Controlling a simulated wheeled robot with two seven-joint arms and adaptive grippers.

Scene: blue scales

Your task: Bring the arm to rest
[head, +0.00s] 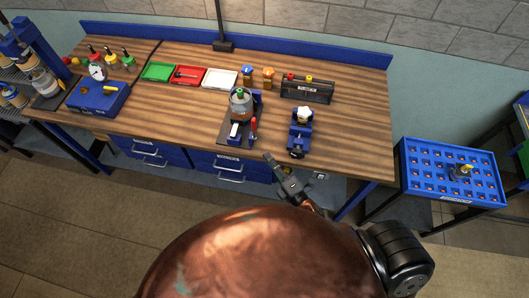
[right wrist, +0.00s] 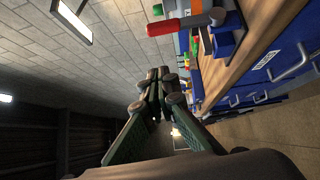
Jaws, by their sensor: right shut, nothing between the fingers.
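The bench's front edge and blue drawers (right wrist: 265,90) are at the right of that view. My left gripper does not show in either view.
A device with a metal pot (head: 241,105) and a small blue device (head: 300,130) stand near the front edge. Green (head: 158,72), red (head: 188,76) and white trays (head: 221,79) lie behind. A blue perforated-top cart (head: 425,165) stands at the right.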

